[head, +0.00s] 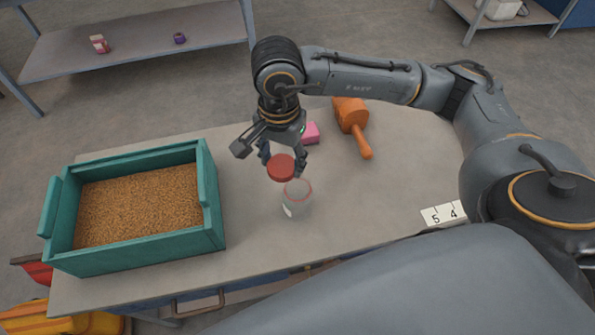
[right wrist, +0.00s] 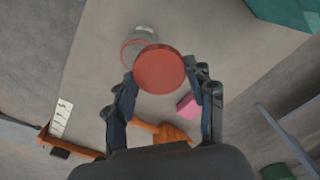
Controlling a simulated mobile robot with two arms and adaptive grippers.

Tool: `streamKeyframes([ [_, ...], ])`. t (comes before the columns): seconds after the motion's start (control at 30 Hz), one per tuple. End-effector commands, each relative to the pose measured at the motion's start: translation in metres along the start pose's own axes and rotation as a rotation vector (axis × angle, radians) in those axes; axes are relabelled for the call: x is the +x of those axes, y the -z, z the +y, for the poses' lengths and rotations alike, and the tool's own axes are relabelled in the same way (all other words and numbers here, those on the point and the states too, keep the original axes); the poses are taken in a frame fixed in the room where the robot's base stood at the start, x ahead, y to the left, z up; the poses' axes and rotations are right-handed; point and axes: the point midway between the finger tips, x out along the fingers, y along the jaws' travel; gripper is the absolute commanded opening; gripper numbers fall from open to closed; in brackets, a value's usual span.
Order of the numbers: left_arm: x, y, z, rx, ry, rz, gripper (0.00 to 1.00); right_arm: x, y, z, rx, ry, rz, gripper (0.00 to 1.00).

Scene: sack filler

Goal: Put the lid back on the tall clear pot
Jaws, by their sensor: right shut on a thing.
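The clear pot (head: 296,201) stands upright on the table, with a reddish ring at its rim. It also shows in the right wrist view (right wrist: 140,38), partly hidden behind the lid. The lid (head: 281,167) is a round red disc, also in the right wrist view (right wrist: 159,70). My right gripper (head: 283,163) is shut on the lid, with a finger on either side. It holds the lid above the table, beside and a little beyond the pot, apart from it as far as I can tell. My left gripper is not in view.
A teal crate (head: 135,250) of brown grain stands at the left of the table (head: 385,190). A pink block (head: 311,132) and an orange mallet-shaped tool (head: 352,118) lie behind the gripper. A white number card (head: 442,214) lies at right.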

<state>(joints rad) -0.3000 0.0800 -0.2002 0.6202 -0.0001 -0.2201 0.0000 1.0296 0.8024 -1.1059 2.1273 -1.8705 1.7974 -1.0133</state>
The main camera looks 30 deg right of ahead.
Motion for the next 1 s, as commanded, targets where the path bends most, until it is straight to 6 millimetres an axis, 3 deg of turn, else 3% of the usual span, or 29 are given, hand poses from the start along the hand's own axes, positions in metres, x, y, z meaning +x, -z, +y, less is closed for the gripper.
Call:
streamKeyframes([
  [0.2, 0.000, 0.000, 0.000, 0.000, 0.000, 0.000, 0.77, -0.011, -0.002, 0.021, -0.539, -0.006, -0.002, 0.41],
  [0.4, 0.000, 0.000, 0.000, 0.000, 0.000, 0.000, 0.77, -0.016, -0.005, 0.033, -0.841, -0.010, -0.009, 0.41],
  [0.8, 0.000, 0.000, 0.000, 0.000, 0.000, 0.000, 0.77, -0.018, -0.006, 0.036, -0.930, -0.011, -0.011, 0.41],
  [1.0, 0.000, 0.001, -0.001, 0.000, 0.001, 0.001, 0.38, -0.018, -0.006, 0.036, -0.929, -0.012, -0.011, 0.41],
])
